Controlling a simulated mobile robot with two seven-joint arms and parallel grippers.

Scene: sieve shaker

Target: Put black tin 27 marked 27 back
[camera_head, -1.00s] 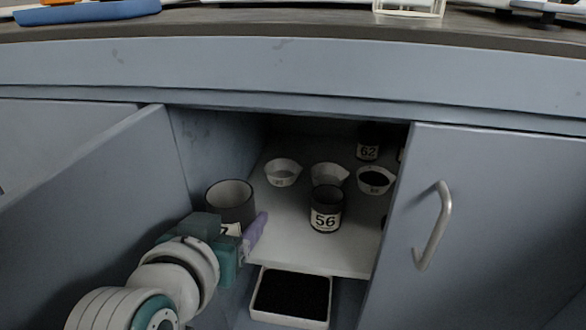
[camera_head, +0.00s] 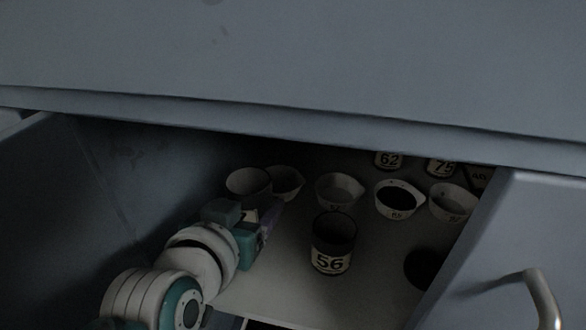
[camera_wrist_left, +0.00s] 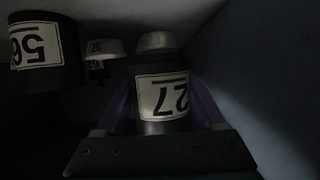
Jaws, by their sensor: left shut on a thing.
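The black tin 27 (camera_head: 248,184) is inside the open cupboard, at the left of the shelf. Its white label 27 faces my left wrist camera, where the tin (camera_wrist_left: 160,75) shows upside down between two purple fingers. My left gripper (camera_head: 262,222) is shut on the tin, reaching in from the left. Whether the tin's base touches the shelf is hidden behind the gripper. My right gripper is not in view.
Black tin 56 (camera_head: 333,244) stands on the shelf (camera_head: 285,290) to the right. White bowls (camera_head: 339,190) stand behind it, and tins 62 (camera_head: 388,160) and 75 (camera_head: 440,167) are at the back. The cupboard's left wall is close to my gripper. A right door (camera_head: 500,250) has a handle.

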